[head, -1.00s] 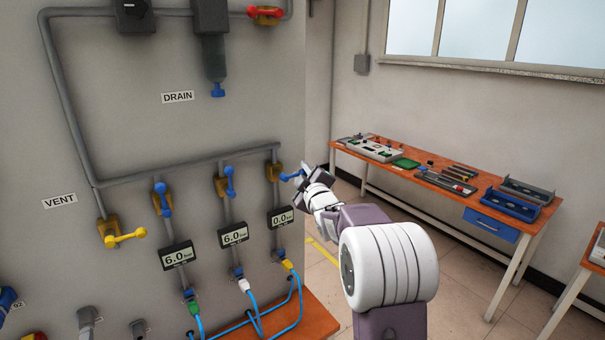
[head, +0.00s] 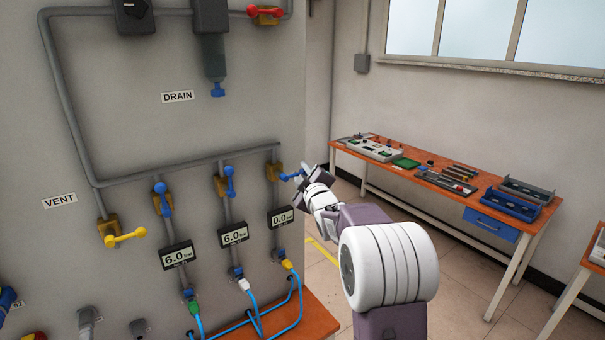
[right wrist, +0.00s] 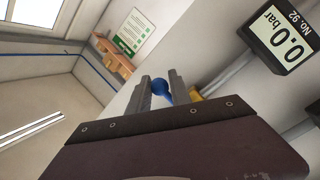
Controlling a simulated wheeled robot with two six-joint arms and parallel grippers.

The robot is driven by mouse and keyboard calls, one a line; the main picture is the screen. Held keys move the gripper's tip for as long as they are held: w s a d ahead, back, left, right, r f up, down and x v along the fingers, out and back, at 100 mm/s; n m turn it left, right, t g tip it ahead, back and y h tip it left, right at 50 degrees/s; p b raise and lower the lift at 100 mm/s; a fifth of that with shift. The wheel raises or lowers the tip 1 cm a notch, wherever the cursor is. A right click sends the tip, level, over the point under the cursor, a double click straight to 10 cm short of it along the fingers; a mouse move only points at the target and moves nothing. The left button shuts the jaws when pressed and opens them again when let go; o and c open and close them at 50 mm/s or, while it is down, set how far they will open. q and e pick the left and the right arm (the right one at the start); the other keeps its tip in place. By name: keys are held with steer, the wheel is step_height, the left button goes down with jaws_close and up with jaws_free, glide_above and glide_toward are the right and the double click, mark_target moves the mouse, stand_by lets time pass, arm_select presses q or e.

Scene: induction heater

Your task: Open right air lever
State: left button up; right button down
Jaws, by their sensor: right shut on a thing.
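The right air lever (head: 289,177) is blue and sticks out to the right from its brass valve (head: 273,172) on the wall panel. The gauge (head: 281,217) below it reads 0.0 bar. My right gripper (head: 303,174) is shut on the end of this lever. In the right wrist view the lever's blue knob (right wrist: 161,87) sits between the two fingers (right wrist: 159,92). The other two blue levers (head: 230,181) (head: 163,199) point along their pipes, and their gauges read 6.0 bar. My left gripper is not in view.
A yellow vent lever (head: 127,238) is at the lower left of the panel, and a red valve handle (head: 265,13) is at the top. Blue hoses (head: 257,318) hang below the gauges. An orange workbench (head: 440,178) with equipment stands at the right.

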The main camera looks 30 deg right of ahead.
stand_by(0.4)
steer(key=shift+r+b, duration=0.15)
steer(key=shift+b, duration=0.25)
steer(key=shift+r+n, duration=0.1)
steer(key=shift+n, duration=0.2)
